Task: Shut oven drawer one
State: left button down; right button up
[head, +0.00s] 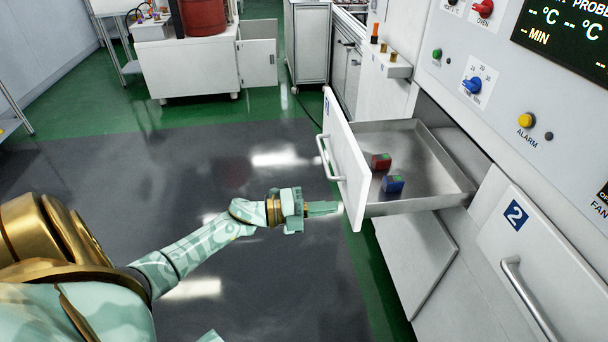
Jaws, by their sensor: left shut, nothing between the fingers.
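Oven drawer one (430,152) is pulled well out of the white oven cabinet. Its white front (345,158) carries a bar handle (326,158) and faces left. A red block (381,162) and a blue block (393,184) lie on the metal floor of the drawer. My left gripper (338,208) is shut and empty, with its fingertips close to the lower part of the drawer front on its outer side. I cannot tell whether they touch it. My right gripper is not in view.
Drawer two (510,250), with a bar handle, is shut to the right of drawer one. The control panel (510,80) with knobs rises above. A white cabinet with an open door (257,63) stands at the back. The grey floor (130,165) at left is clear.

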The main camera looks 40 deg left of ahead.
aim_at(356, 205)
pick_arm(q)
jog(key=x, duration=0.4)
jog(key=shift+w, duration=0.15)
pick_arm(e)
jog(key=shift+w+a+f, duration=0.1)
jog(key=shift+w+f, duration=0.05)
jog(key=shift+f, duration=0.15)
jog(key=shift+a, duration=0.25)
pick_arm(q)
jog(key=shift+d, duration=0.15)
